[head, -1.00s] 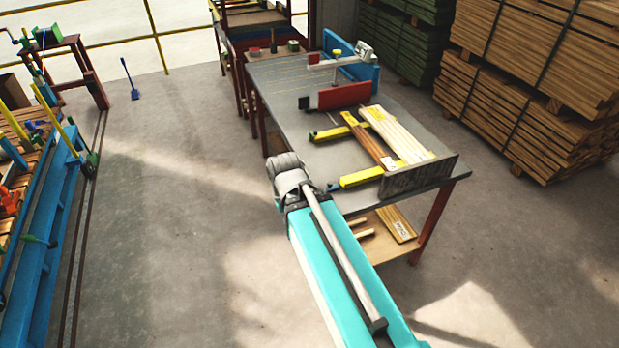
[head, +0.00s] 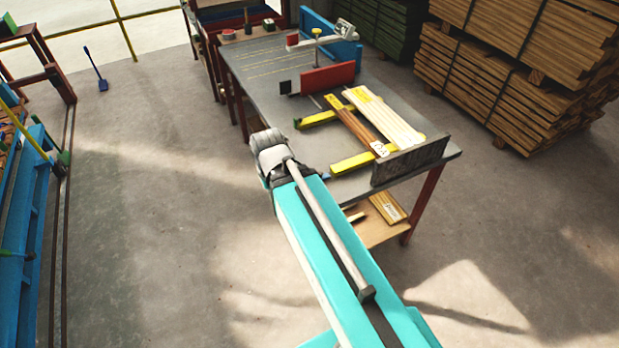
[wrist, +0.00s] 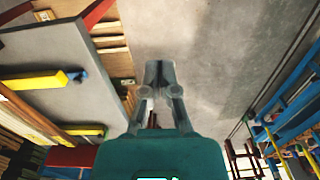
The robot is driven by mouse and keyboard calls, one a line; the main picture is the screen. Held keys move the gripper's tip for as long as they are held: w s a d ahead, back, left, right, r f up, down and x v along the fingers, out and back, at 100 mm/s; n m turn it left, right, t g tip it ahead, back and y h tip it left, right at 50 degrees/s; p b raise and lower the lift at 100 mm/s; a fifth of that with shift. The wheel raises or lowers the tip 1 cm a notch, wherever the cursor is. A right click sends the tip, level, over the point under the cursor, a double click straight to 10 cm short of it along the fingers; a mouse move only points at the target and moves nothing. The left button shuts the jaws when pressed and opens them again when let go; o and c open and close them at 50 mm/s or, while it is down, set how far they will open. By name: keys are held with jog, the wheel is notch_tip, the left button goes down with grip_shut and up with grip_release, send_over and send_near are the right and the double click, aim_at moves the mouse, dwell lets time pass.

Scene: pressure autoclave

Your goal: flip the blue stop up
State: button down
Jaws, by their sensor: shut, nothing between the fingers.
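The blue stop (wrist: 77,76) is a small blue piece at the end of a yellow bar (wrist: 34,81), at the left of the wrist view. In the head view the stop (head: 325,176) shows only as a small blue bit at the near end of the yellow bar (head: 352,162), close to my arm. Whether it is up or down is too small to tell. My gripper (wrist: 158,72) is shut and empty over the floor beside the table, apart from the stop.
The grey table (head: 262,75) carries a red fence (head: 328,78), wooden boards (head: 385,115) and a dark upright plate (head: 410,161) at its near edge. Stacked lumber (head: 520,70) stands at the right. A blue bench (head: 28,210) is at the far left. Floor between is clear.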

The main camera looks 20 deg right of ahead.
jog(key=w+d+f+n+h+b, duration=0.5)
jog(key=w+n+b, duration=0.2)
jog(key=n+b, duration=0.1)
jog(key=w+d+f+n+h+b, duration=0.4)
jog(key=w+f+n+h+b, duration=0.2)
jog(key=n+b, duration=0.3)
jog(key=w+b, duration=0.1)
jog(key=b, duration=0.1)
jog(key=shift+w+d+h+b, duration=0.15)
jog(key=shift+d+h+b, duration=0.15)
jog(key=shift+d, duration=0.05)
jog(key=shift+d, duration=0.1)
jog(key=shift+b+x, duration=2.65)
jog(key=shift+x, duration=2.25)
jog(key=shift+d+r+p, duration=0.15)
jog(key=shift+d+p, duration=0.1)
jog(key=shift+p, duration=0.1)
